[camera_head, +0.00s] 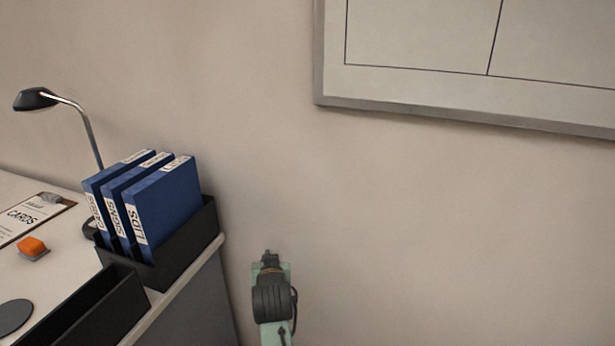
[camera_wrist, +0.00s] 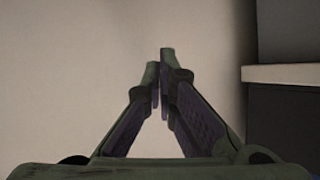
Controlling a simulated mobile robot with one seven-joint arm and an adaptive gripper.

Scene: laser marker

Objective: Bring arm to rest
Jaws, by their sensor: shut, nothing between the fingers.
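My gripper (camera_wrist: 160,85) shows in the wrist view with its two fingers brought together at the tips and nothing between them. Behind the fingers is a plain pale surface. In the head view part of my arm shows at the bottom centre, to the right of the desk and in front of the wall; the fingertips cannot be made out there.
A desk (camera_head: 172,302) stands at the left with blue binders (camera_head: 165,205) in a black holder (camera_head: 190,245), an empty black tray (camera_head: 95,310), a lamp (camera_head: 85,120), an orange block (camera_head: 33,246) and a clipboard (camera_head: 25,220). A framed board (camera_head: 420,108) hangs at upper right. Right of the desk is clear.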

